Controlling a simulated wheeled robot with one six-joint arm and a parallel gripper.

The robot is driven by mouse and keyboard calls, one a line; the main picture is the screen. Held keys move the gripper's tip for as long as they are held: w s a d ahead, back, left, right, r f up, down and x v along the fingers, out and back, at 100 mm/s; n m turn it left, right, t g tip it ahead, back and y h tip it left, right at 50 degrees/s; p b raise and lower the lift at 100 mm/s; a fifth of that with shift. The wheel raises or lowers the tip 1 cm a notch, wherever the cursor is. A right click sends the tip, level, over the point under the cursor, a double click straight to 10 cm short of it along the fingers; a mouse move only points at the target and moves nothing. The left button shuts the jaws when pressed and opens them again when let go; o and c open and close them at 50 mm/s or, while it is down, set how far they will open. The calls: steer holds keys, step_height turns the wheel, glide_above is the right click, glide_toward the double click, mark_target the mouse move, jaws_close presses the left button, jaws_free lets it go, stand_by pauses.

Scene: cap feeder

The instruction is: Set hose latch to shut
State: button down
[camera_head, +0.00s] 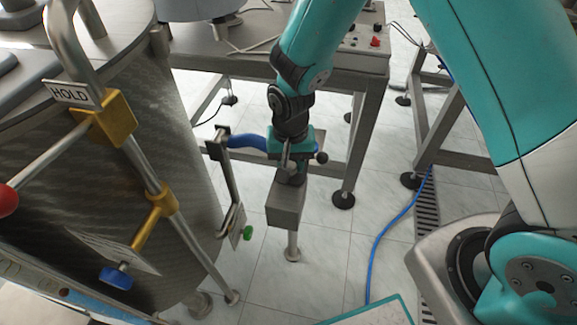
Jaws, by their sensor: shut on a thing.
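My gripper (290,160) points down from the teal arm at the middle of the view, above a grey box on a post (285,207). It is shut on what looks like the hose latch; its fingertips and the gripped part are mostly hidden. A small lever with a dark round knob (321,157) sticks out to the right, just beside the gripper. A short thick blue hose or handle (247,142) runs from the bracket on the left to the gripper. Whether the latch stands open or shut cannot be told.
A large metal tank (170,110) fills the left, with brass fittings (117,118), a HOLD sign (70,94), a red knob (6,200) and a blue knob (116,277). A bracket (228,180) with a green knob (248,232) stands between tank and post. A metal table (340,68) is behind.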

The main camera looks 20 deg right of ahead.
mark_target(291, 163)
steer(key=shift+w+d, duration=0.15)
steer(key=shift+w, duration=0.1)
steer(key=c, duration=0.8)
jaws_free()
steer(key=shift+r, duration=0.1)
steer(key=shift+r, duration=0.3)
step_height(291, 163, up, 17)
steer(key=p, duration=0.2)
steer(key=shift+s+f+p, duration=0.1)
steer(key=shift+f+p, duration=0.05)
steer(key=shift+p, duration=0.25)
